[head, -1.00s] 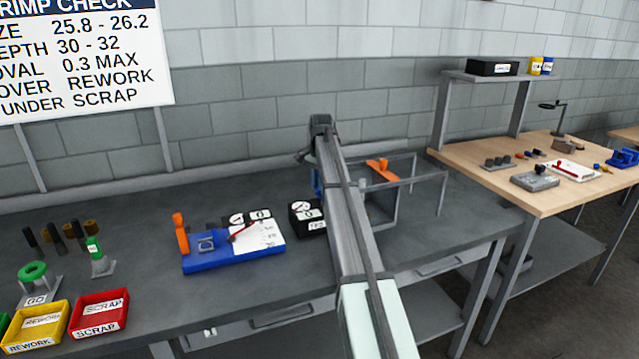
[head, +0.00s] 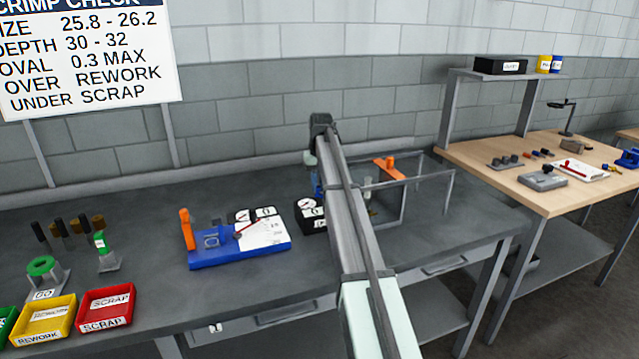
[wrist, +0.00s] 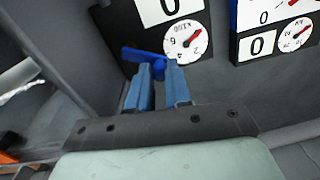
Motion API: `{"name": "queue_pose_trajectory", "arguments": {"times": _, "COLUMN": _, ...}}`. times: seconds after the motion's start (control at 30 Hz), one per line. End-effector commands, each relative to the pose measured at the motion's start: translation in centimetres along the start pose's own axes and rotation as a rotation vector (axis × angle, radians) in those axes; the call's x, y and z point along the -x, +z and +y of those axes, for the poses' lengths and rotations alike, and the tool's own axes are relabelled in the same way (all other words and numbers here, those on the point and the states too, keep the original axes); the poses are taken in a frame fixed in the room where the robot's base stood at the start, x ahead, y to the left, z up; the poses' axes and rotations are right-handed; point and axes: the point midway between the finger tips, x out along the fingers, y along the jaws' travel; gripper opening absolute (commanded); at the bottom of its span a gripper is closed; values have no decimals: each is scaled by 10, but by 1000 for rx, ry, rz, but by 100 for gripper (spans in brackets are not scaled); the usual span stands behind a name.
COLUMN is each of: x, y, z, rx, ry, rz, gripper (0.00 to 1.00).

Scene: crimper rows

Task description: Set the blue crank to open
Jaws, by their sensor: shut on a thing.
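In the head view my arm covers most of this spot; only a small blue patch (head: 318,186) shows at the arm's left edge.
A framed fixture with an orange lever (head: 385,167) stands right of my arm. The black dial box (head: 310,214) and a blue-based gauge (head: 238,250) stand to its left. Red (head: 106,308) and yellow (head: 45,320) bins sit front left.

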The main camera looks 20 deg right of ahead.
Motion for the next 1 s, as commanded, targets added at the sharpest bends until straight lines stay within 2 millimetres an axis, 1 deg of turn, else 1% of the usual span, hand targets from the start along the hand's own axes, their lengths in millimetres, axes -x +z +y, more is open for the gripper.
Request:
{"name": "queue_pose_trajectory", "arguments": {"times": 0.2, "x": 1, "y": 6, "z": -3, "rx": 136, "ry": -1, "rz": -7, "gripper": 0}}
{"name": "queue_pose_trajectory", "arguments": {"times": 0.4, "x": 1, "y": 8, "z": -4, "rx": 209, "ry": -1, "rz": -10, "gripper": 0}}
{"name": "queue_pose_trajectory", "arguments": {"times": 0.6, "x": 1, "y": 9, "z": -4, "rx": 241, "ry": -1, "rz": -11, "gripper": 0}}
{"name": "queue_pose_trajectory", "arguments": {"times": 1.0, "x": 1, "y": 9, "z": -4, "rx": 245, "ry": -1, "rz": -11, "gripper": 0}}
